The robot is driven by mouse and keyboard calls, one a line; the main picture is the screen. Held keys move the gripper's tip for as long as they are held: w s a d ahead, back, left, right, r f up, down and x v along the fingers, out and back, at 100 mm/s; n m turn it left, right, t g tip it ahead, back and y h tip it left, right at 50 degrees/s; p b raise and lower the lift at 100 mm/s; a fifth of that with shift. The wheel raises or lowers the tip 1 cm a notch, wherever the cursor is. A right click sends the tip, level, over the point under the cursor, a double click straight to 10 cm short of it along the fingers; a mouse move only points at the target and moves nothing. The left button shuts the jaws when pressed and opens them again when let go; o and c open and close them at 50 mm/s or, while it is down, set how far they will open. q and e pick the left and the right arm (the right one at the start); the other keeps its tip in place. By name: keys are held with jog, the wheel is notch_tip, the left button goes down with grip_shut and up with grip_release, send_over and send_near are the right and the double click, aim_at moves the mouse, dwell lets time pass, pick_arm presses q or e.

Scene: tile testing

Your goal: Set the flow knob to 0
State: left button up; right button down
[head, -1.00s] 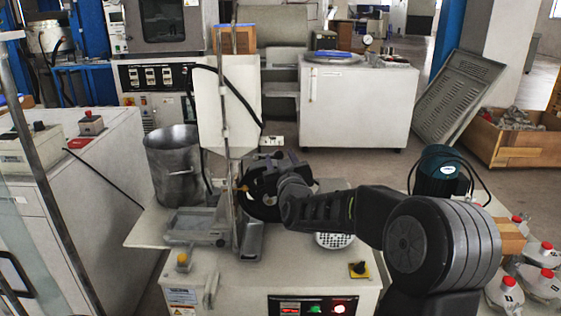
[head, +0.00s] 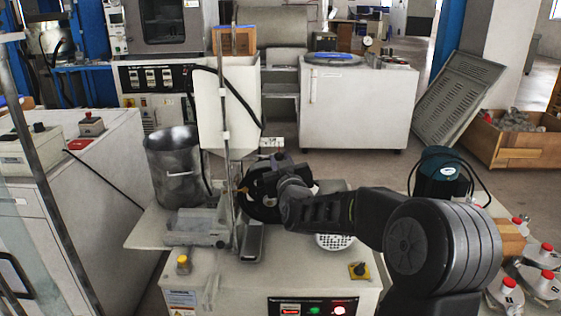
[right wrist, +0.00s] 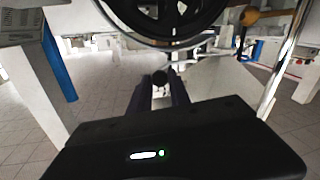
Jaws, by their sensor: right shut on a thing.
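My right gripper (right wrist: 162,88) is shut on a small dark round knob (right wrist: 160,76), seen between the fingertips in the right wrist view. In the head view, my right gripper (head: 268,180) is at the black wheel (head: 262,209) behind the thin upright post, and my wrist hides part of the wheel. The wheel's rim also shows at the top of the right wrist view (right wrist: 160,38). I cannot read any marking or pointer on the held knob. Another black knob on a yellow plate (head: 359,270) sits on the bench machine's top, apart from the gripper. My left gripper is not in view.
A metal pot (head: 174,175) and a grey metal tray (head: 195,228) stand left of the post (head: 226,130). A white perforated disc (head: 335,241) lies under my right forearm. A teal motor (head: 442,172) and red-capped containers (head: 541,278) are at the right.

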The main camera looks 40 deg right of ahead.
dwell(0.8)
jog(key=w+a+p, duration=0.1)
jog(key=w+a, duration=0.1)
jog(key=a, duration=0.1)
jog(key=shift+w+a, duration=0.1)
jog(key=shift+w, duration=0.1)
jog(key=shift+r, duration=0.1)
jog(key=c, duration=1.2)
grip_release()
jog(key=shift+w, duration=0.1)
jog(key=shift+p, duration=0.3)
jog(key=p+v, duration=0.1)
jog(key=v, duration=0.7)
jog(key=shift+p, duration=0.3)
